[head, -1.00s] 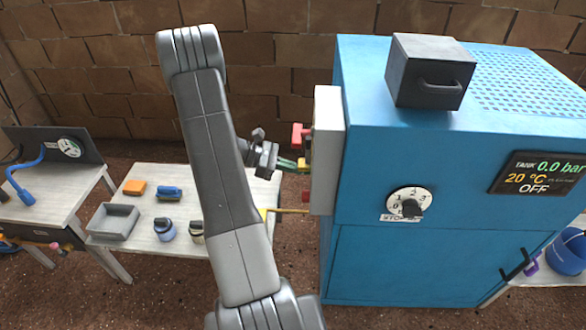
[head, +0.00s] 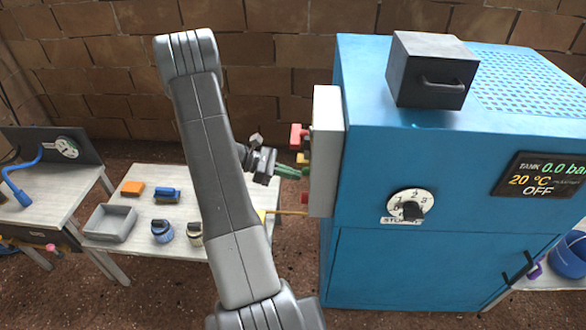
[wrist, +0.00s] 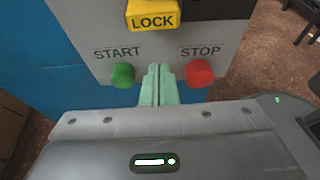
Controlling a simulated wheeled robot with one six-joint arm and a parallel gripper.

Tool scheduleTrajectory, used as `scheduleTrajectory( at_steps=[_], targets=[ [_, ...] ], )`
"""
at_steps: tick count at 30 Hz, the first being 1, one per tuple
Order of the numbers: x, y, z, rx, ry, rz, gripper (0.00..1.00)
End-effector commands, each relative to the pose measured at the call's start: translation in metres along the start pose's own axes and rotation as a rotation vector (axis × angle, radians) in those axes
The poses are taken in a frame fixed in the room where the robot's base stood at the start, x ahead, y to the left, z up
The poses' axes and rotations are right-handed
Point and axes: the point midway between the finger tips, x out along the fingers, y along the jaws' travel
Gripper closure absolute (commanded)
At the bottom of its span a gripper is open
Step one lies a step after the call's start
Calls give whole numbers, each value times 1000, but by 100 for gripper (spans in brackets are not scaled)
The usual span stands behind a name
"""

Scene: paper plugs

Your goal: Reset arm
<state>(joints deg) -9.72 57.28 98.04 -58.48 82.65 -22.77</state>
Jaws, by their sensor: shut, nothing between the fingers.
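My arm rises through the middle of the head view and bends down to my gripper (head: 290,171), which is beside the grey control panel (head: 327,150) on the left side of the blue machine. In the wrist view my gripper (wrist: 157,85) has its two pale green fingers together and empty. The fingertips are between the green START button (wrist: 123,75) and the red STOP button (wrist: 199,73), below the yellow LOCK part (wrist: 152,14). Whether the fingertips touch the panel I cannot tell.
The blue machine (head: 430,250) fills the right, with a dark box (head: 430,70) on top, a dial (head: 409,206) and a display reading OFF (head: 545,175). A table on the left holds a grey tray (head: 110,222), an orange block (head: 132,188) and jars.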

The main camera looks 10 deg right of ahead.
Motion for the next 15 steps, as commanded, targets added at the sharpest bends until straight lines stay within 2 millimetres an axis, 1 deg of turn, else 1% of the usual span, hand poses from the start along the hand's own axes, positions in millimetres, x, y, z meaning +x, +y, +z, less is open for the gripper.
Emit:
scheduleTrajectory(
  at_steps=[1,6,9,12,15],
  targets=[
    [-20,2,3,6,2,12,100],
    [-59,1,2,4,3,9,100],
    [-76,1,2,2,3,7,100],
    [-88,0,2,2,3,5,100],
    [-95,0,2,2,3,4,100]
  ],
)
